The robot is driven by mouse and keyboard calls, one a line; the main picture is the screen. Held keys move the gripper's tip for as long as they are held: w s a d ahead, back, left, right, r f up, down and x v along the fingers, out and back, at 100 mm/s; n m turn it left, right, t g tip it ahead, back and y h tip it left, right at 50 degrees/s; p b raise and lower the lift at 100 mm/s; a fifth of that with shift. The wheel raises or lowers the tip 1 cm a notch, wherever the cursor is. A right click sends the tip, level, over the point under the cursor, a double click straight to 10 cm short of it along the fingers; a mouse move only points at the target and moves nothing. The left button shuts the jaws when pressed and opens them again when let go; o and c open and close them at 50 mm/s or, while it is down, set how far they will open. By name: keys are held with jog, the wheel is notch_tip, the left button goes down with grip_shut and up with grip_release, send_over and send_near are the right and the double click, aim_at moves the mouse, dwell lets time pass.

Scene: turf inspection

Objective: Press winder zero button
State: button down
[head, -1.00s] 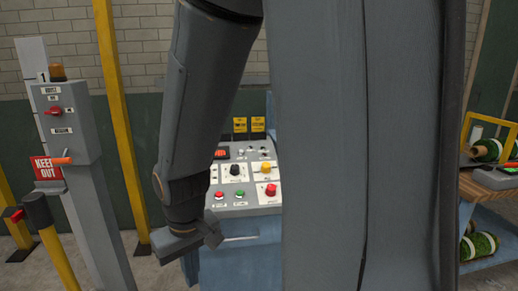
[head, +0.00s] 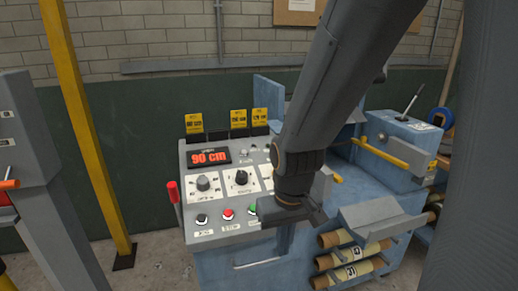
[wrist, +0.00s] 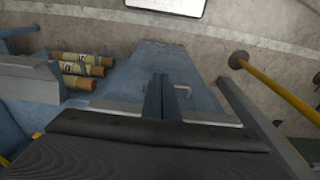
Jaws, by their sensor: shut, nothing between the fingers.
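The winder's control panel (head: 190,243) stands at the middle left in the head view, with a red display (head: 209,157) reading "90 cm". Below it are two dials (head: 204,183), then a black button (head: 202,219), a red button (head: 227,214) and a green button (head: 252,208) on the front row. Small pale controls sit right of the display. I cannot read which button is the zero one; my arm hides the panel's right part. My gripper (wrist: 161,80) is shut and empty, in front of the blue cabinet, with no visible contact. In the head view its fingertips are hard to make out.
A red-handled lever (head: 173,192) is at the panel's left side. Yellow-labelled rolls (head: 352,254) lie on a rack to the right. A yellow post (head: 88,130) stands left. A pale handle (head: 258,264) is on the cabinet front.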

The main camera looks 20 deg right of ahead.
notch_tip(320, 180, up, 18)
jog(key=n+t+y+p, duration=0.2)
jog(key=n+t+p, duration=0.7)
jog(key=n+t, duration=0.3)
send_over(244, 152)
jog(key=s, duration=0.6)
jog(key=shift+w+d+r, duration=0.15)
jog(key=shift+w+d, duration=0.05)
jog(key=shift+b, duration=0.3)
jog(key=shift+w+f+b, duration=0.5)
jog(key=shift+f+b, duration=0.45)
jog(key=shift+f, duration=0.45)
jog(key=shift+w+f+b, duration=0.5)
jog(key=shift+f+b, duration=0.45)
jog(key=shift+f, duration=0.4)
jog(key=shift+w+f+b, duration=0.5)
jog(key=shift+f+b, duration=0.45)
jog(key=shift+f, duration=0.45)
jog(key=shift+w+f+b, duration=0.1)
jog(key=shift+f+b, duration=0.3)
